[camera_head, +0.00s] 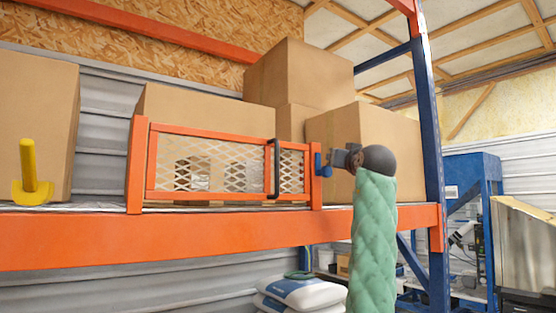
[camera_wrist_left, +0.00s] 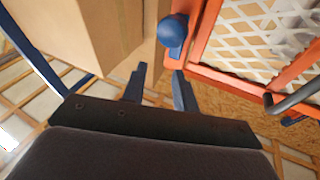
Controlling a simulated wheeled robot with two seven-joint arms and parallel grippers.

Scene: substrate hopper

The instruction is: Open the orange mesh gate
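The orange mesh gate (camera_head: 210,195) stands shut across the front of the orange shelf beam, between two orange posts. A black handle (camera_head: 272,168) is upright on its mesh; it also shows in the left wrist view (camera_wrist_left: 292,97). A blue latch with a round knob (camera_head: 321,166) is at the gate's right post; the knob is large in the left wrist view (camera_wrist_left: 173,30). My left gripper (camera_head: 343,158) is just right of the latch. In the left wrist view its two fingers (camera_wrist_left: 159,78) are apart and empty, with the knob beyond their tips. My right gripper is not in view.
Cardboard boxes (camera_head: 300,75) stand behind and beside the gate on the shelf (camera_head: 80,240). A yellow upright piece (camera_head: 29,172) is at the far left. A blue rack post (camera_head: 429,120) rises right of my arm. White sacks (camera_head: 305,291) lie below.

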